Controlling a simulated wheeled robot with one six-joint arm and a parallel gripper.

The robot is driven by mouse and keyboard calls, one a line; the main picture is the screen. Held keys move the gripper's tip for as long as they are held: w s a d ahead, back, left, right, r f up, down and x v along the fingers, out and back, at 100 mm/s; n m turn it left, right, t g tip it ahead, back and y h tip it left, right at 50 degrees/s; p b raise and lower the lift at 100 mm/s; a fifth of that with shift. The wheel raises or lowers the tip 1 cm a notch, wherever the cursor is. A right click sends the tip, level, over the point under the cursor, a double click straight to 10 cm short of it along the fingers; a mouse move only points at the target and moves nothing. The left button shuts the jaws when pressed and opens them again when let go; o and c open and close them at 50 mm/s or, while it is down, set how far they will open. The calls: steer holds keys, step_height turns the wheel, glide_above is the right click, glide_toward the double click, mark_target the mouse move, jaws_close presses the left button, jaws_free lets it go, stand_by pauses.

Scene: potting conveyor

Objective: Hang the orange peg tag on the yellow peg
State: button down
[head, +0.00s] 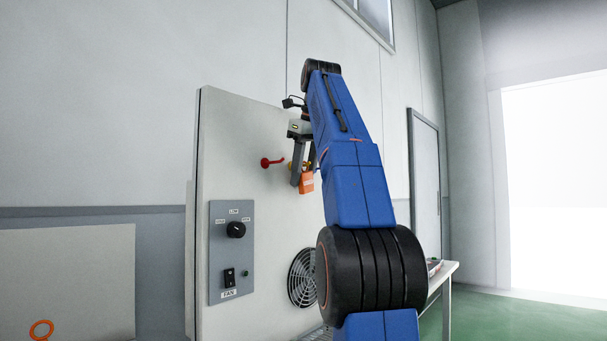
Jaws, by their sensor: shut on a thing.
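The orange peg tag (307,184) hangs at the fingertips of my gripper (304,175), in front of the upright pale panel. My gripper points down and is shut on the tag. The yellow peg (291,165) is mostly hidden behind the fingers, with small bits of yellow showing beside them. The tag is right at the yellow peg in this view. I cannot tell whether the tag's hole is around the peg or only in front of it.
A red peg (272,162) sticks out of the panel (240,135) just left of my gripper. Below are a grey fan control plate (231,268) with a knob and a round fan grille (302,277). An orange ring (41,330) shows at lower left. A white table (446,275) stands at right.

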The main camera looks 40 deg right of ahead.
steer(key=shift+f, duration=0.2)
steer(key=c, duration=1)
jaws_free()
steer(key=shift+w, duration=0.15)
steer(key=shift+r, duration=0.1)
steer(key=shift+s+r, duration=0.25)
steer(key=shift+r, duration=0.15)
steer(key=shift+s+a, duration=0.65)
steer(key=shift+s, duration=1.25)
steer(key=shift+s+a, duration=0.65)
steer(key=shift+s, duration=1.3)
steer(key=shift+s+a, duration=0.65)
steer(key=shift+s, duration=1.25)
